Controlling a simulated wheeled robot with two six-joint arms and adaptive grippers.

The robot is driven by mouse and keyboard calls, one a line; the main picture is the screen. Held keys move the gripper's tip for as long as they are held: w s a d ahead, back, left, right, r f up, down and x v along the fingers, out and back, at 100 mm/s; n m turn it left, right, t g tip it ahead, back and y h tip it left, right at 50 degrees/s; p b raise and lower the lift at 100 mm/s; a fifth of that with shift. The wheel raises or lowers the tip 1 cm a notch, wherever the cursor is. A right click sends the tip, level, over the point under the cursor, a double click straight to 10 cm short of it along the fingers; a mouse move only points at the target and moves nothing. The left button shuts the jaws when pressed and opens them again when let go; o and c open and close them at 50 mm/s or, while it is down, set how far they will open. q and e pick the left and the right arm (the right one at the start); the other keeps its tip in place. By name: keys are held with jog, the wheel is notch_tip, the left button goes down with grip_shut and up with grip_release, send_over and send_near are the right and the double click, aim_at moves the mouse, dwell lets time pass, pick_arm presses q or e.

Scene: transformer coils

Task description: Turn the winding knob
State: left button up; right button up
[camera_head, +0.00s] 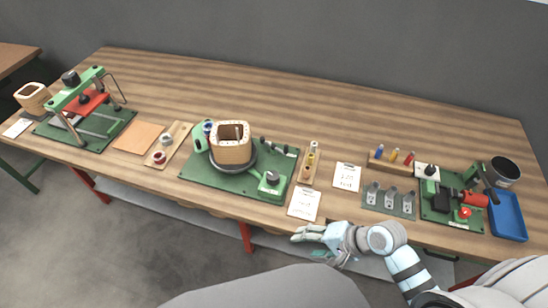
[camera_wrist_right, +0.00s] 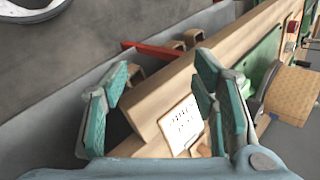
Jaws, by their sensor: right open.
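The winding station is a green baseplate (camera_head: 210,176) at the middle of the bench. A square wooden coil former (camera_head: 231,146) stands on its dark round turntable, and the former also shows at the right of the right wrist view (camera_wrist_right: 290,92). A dark-topped knob (camera_head: 272,176) sits on a green housing at the plate's front right; I take it for the winding knob. My right gripper (camera_head: 304,237) is open and empty by the bench's front edge, to the front right of the knob and apart from it. Its spread fingers (camera_wrist_right: 163,85) show in the right wrist view. My left gripper is not in view.
White cards (camera_head: 304,204) (camera_head: 347,177) lie right of the plate, beside a narrow wooden holder (camera_head: 308,165). A green press (camera_head: 85,105) stands at the left. A blue tray (camera_head: 507,215) and another green station (camera_head: 440,205) stand at the right. The bench's back strip is clear.

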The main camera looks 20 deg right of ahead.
aim_at(273, 175)
jog(key=w+r+m+y, duration=0.1)
jog(key=w+m, duration=0.1)
jog(key=w+r+m+t, duration=0.1)
jog(key=r+m, duration=0.1)
jog(key=m, duration=0.1)
jog(key=w+d+r+m+y+b, duration=0.1)
jog(key=w+m, duration=0.1)
jog(key=shift+w+r+m+t+y, duration=0.15)
jog(key=shift+w+m+t+y, duration=0.15)
jog(key=shift+w, duration=0.05)
jog(key=w+d+r+m+t+y, duration=0.1)
jog(key=w+d+r+m+t, duration=0.25)
jog(key=w+m, duration=0.45)
jog(key=shift+m+g, duration=0.35)
jog(key=shift+m, duration=0.15)
jog(key=b+x, duration=0.2)
jog(key=x, duration=1)
jog(key=shift+a, duration=0.4)
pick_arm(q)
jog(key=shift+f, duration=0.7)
pick_arm(e)
jog(key=shift+c, duration=0.4)
